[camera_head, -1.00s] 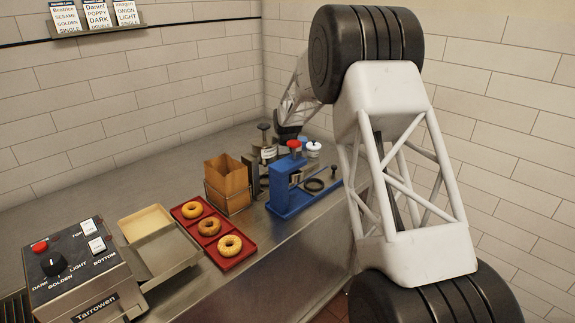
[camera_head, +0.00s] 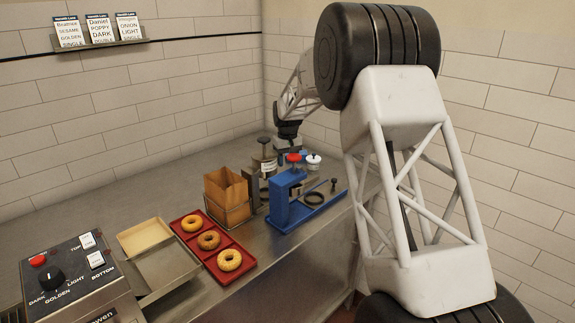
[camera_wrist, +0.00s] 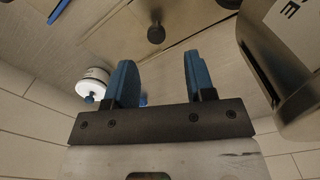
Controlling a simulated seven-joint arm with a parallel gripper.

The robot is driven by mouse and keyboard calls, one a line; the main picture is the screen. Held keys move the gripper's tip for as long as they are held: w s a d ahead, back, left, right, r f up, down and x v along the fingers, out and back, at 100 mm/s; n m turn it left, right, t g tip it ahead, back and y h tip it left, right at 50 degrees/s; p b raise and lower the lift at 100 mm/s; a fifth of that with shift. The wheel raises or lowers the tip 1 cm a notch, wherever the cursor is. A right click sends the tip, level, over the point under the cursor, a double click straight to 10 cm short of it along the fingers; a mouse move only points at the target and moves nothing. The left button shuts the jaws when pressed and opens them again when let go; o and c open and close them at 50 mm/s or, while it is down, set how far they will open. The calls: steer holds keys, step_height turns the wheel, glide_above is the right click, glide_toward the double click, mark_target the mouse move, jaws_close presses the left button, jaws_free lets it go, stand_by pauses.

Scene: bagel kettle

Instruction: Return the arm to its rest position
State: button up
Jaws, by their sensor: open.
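My gripper (camera_wrist: 157,85) shows in the wrist view with its two blue fingers apart and nothing between them. In the head view the end of my arm is above the back of the steel counter (camera_head: 110,185), near the wall corner; its fingers are too small to make out there. A white-lidded jar (camera_wrist: 93,84) is to the left of the fingers in the wrist view. A metal canister (camera_wrist: 285,70) is close on the right.
A blue press (camera_head: 290,205) with a red knob, a paper bag in a wire holder (camera_head: 228,195) and a red tray (camera_head: 236,275) with three bagels stand along the counter. A toaster (camera_head: 75,280) is at lower left.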

stand_by(0.3)
steer(key=shift+s+d+r, duration=0.15)
steer(key=shift+s+r, duration=0.05)
steer(key=shift+r, duration=0.25)
steer(key=s+d+r+m+t, duration=0.1)
steer(key=s+d+r, duration=0.3)
steer(key=s+r, duration=0.45)
steer(key=s+d+r+t, duration=0.1)
steer(key=s+d+r, duration=0.4)
steer(key=s, duration=0.6)
steer(key=s+d+r+m+t, duration=0.1)
steer(key=s+d+r, duration=0.2)
steer(key=s+r, duration=0.65)
steer(key=s+d+f+m+t, duration=0.1)
steer(key=s+d, duration=0.1)
steer(key=s, duration=1)
steer(key=s+d+f+m+t, duration=0.1)
steer(key=s+d, duration=0.1)
steer(key=s, duration=1.1)
steer(key=s+d+f+m+t, duration=0.1)
steer(key=s+d, duration=0.2)
steer(key=s, duration=0.9)
step_height(320, 180, down, 10)
steer(key=w+g, duration=0.1)
steer(key=g, duration=0.2)
steer(key=shift+w+r, duration=0.2)
